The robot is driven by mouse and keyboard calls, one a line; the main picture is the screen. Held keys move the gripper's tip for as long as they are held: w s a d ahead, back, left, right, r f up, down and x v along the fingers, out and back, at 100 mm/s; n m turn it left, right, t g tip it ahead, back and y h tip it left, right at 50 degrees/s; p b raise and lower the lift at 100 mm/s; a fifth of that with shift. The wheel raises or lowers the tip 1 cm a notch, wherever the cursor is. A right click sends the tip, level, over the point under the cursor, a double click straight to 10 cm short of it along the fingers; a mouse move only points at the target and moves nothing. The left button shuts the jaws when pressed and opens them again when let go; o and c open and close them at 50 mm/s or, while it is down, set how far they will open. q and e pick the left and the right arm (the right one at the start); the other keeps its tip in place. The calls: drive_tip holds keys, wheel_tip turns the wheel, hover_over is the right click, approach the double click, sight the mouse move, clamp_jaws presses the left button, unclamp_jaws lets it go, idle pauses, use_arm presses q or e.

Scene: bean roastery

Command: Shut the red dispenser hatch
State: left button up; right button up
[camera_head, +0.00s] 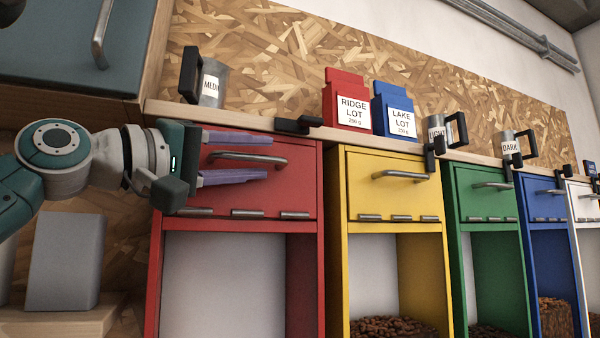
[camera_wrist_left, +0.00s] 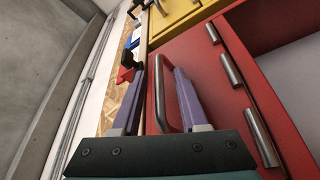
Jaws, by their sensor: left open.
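The red dispenser hatch (camera_head: 300,180) is the front panel of the red dispenser at left, with hinges along its lower edge. It looks upright or nearly so; I cannot tell whether it is flush. Its metal bar handle (camera_head: 268,158) also shows in the wrist view (camera_wrist_left: 160,100). My left gripper (camera_head: 267,157) is open in front of the hatch, its purple fingers above and below the handle. Whether they touch it is unclear. The black latch (camera_head: 298,125) above the red hatch points sideways. My right gripper is not in view.
The shelf above holds a red bag (camera_head: 346,88), a blue bag (camera_head: 394,95) and several mugs. A dark cabinet (camera_head: 60,60) hangs at upper left.

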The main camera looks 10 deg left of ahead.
use_arm(q)
drive_tip(key=b+v, duration=0.4)
drive_tip(key=v, duration=0.5)
drive_tip(key=shift+s, duration=0.3)
drive_tip(key=shift+a+f, duration=0.1)
drive_tip(key=shift+a, duration=0.05)
drive_tip(key=s+d+f+m+g+y+p, duration=0.2)
drive_tip(key=f+g+y+p, duration=0.1)
drive_tip(key=f, duration=0.8)
drive_tip(key=s+d+f+m+g+y+p, duration=0.1)
drive_tip(key=d+f+g+y+p, duration=0.15)
drive_tip(key=f, duration=0.85)
drive_tip(key=s+f+m+g+y+p, duration=0.1)
drive_tip(key=s+f+g+y, duration=0.1)
drive_tip(key=s+f, duration=0.2)
drive_tip(key=s+a+f+m+g+y+p, duration=0.1)
drive_tip(key=s+f, duration=0.4)
drive_tip(key=s, duration=0.6)
drive_tip(key=s+a+f+m+g+y+p, duration=0.1)
drive_tip(key=s+f+m+g+y+p, duration=0.1)
drive_tip(key=s, duration=0.6)
wheel_tip(320, 180, down, 3)
drive_tip(key=shift+r+g+y, duration=0.2)
drive_tip(key=shift+g+y, duration=0.55)
drive_tip(key=shift+g, duration=0.3)
